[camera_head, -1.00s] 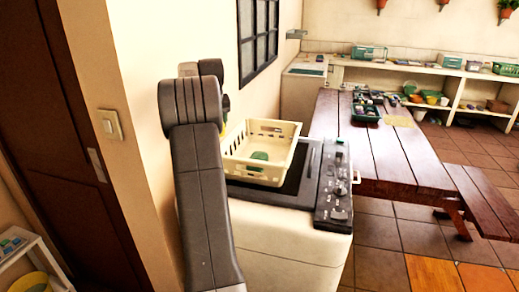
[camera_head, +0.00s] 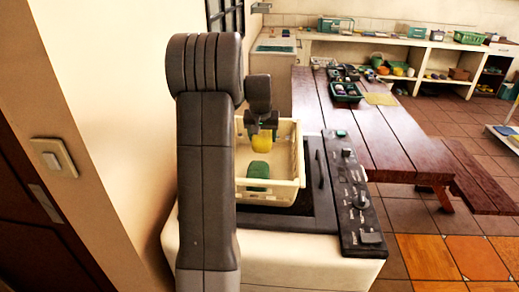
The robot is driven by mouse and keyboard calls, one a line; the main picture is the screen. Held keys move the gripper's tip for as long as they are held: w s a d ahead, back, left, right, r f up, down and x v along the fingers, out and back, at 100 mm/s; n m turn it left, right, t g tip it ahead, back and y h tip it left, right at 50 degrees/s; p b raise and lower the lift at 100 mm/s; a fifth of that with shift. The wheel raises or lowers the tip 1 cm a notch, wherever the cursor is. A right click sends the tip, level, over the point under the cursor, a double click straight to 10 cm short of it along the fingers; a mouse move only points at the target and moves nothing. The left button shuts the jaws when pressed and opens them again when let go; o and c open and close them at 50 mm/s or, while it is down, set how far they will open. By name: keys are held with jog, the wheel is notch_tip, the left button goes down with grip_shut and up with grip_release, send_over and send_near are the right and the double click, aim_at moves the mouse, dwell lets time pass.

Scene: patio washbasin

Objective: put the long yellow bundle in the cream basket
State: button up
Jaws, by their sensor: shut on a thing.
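The cream basket (camera_head: 283,185) stands on the dark top of a white appliance, right of my arm. My gripper (camera_head: 262,134) points down over the basket's far part, shut on the yellow bundle (camera_head: 262,145). The bundle shows as a short yellow piece below the fingers; its full length cannot be told from this angle. I cannot tell whether it touches the basket floor. A green thing (camera_head: 258,170) lies inside the basket, nearer than the bundle. My arm hides the basket's left side.
The white appliance (camera_head: 290,250) has a dark control panel (camera_head: 356,205) on its right. A wooden table (camera_head: 385,130) with a dark green tray (camera_head: 347,92) stands beyond it. A wall with a light switch (camera_head: 54,157) is close on the left.

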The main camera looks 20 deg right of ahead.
aim_at(261, 135)
jog(key=shift+f+p, duration=0.45)
jog(key=shift+f, duration=2)
jog(key=shift+f, duration=0.15)
jog(key=o, duration=1.2)
jog(key=b+v, duration=0.2)
jog(key=v, duration=1)
